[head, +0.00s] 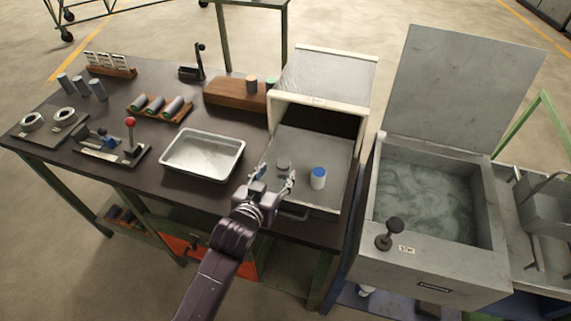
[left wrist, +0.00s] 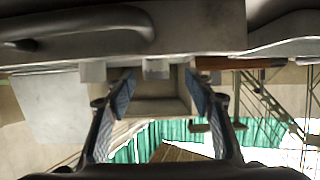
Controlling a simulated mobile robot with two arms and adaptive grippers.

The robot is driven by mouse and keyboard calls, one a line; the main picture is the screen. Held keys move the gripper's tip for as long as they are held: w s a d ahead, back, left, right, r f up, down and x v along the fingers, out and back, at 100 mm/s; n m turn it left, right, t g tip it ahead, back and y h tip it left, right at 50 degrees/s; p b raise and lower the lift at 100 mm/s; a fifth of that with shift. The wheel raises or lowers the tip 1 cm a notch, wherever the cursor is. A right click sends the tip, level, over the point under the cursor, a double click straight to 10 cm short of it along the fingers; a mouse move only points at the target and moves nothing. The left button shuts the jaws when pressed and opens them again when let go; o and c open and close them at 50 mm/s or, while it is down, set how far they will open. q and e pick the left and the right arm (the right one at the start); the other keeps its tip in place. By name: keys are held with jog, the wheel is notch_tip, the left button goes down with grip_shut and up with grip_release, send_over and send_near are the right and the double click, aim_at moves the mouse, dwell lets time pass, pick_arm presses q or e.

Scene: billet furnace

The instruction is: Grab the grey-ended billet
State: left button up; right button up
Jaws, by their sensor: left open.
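The grey-ended billet (head: 284,163) stands upright on the drawn-out furnace shelf (head: 335,200), in front of the furnace opening. A blue-ended billet (head: 318,180) with a pale body stands to its right. My left gripper (head: 278,175) is open just in front of the grey-ended billet, with its fingers spread. In the left wrist view the open fingers (left wrist: 158,88) frame a small grey block (left wrist: 156,68), which seems to be a billet; contact cannot be told. My right gripper is not in view.
A metal tray (head: 202,136) lies left of my arm. The furnace housing (head: 325,78) rises behind the shelf. A quench tank (head: 437,275) with a raised lid stands to the right. A wooden block (head: 230,95) and a rack of billets (head: 160,109) are farther back.

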aim_at(281, 169)
pick_arm(q)
jog(key=shift+w+d+f, duration=0.1)
jog(key=shift+w+d, duration=0.15)
jog(key=shift+w, duration=0.25)
jog(key=p+x, duration=0.1)
jog(key=x, duration=0.2)
jog(key=shift+w+d+f, duration=0.1)
jog(key=shift+d+f, duration=0.05)
jog(key=shift+d, duration=0.1)
jog(key=shift+w+d+f, duration=0.15)
jog(key=shift+w+f, duration=0.1)
jog(key=shift+w, duration=0.15)
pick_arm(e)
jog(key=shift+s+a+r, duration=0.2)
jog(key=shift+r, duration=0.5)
pick_arm(q)
grip_shut()
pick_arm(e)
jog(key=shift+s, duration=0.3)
pick_arm(q)
jog(key=shift+w+r, duration=0.1)
jog(key=shift+r, duration=0.05)
